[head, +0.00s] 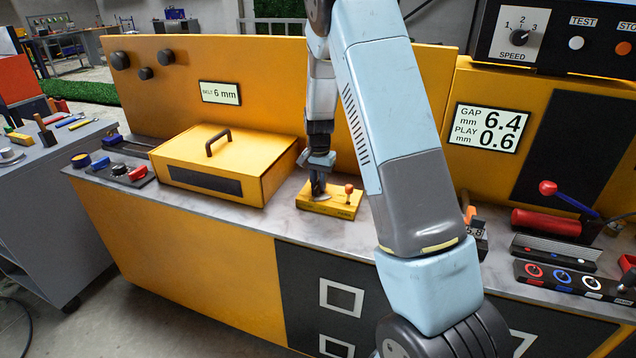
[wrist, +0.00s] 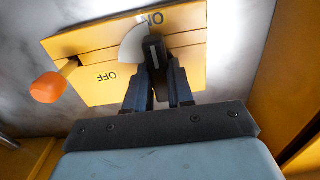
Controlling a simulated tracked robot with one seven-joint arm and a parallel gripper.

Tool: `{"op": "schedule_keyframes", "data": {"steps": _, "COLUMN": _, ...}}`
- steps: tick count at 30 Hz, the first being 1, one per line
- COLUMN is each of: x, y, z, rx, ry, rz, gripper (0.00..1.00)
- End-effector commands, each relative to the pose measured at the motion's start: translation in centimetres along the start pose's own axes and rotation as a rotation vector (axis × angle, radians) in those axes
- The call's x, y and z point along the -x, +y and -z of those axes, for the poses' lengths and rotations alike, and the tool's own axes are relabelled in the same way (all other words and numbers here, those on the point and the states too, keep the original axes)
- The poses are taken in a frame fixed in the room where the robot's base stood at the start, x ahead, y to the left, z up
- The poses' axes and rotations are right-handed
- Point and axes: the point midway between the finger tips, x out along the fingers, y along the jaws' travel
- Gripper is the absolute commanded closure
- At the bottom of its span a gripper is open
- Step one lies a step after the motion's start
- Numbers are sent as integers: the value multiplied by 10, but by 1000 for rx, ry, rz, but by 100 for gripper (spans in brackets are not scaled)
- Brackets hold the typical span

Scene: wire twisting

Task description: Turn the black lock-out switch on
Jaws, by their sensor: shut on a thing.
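The yellow lock-out plate (head: 345,206) sits on the marble counter, and it also fills the top of the wrist view (wrist: 90,40). It bears the words ON and OFF; the wrist view shows them upside down. My gripper (head: 318,189) points down at the plate's left part. A pale fan-shaped piece (wrist: 131,43) shows beside the switch. The fingers hide much of the switch.
An orange knob (head: 349,188) stands on the plate's right side. A yellow lidded box (head: 222,170) with a handle is close at left.

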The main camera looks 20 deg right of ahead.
Motion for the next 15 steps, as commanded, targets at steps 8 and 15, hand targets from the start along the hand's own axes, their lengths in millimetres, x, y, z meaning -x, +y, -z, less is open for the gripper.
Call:
{"op": "schedule_keyframes", "data": {"steps": 8, "x": 2, "y": -2, "z": 2, "rx": -7, "ry": 7, "rz": 6, "gripper": 100}}
{"op": "schedule_keyframes", "data": {"steps": 15, "x": 2, "y": -2, "z": 2, "rx": -6, "ry": 6, "rz": 6, "gripper": 68}}
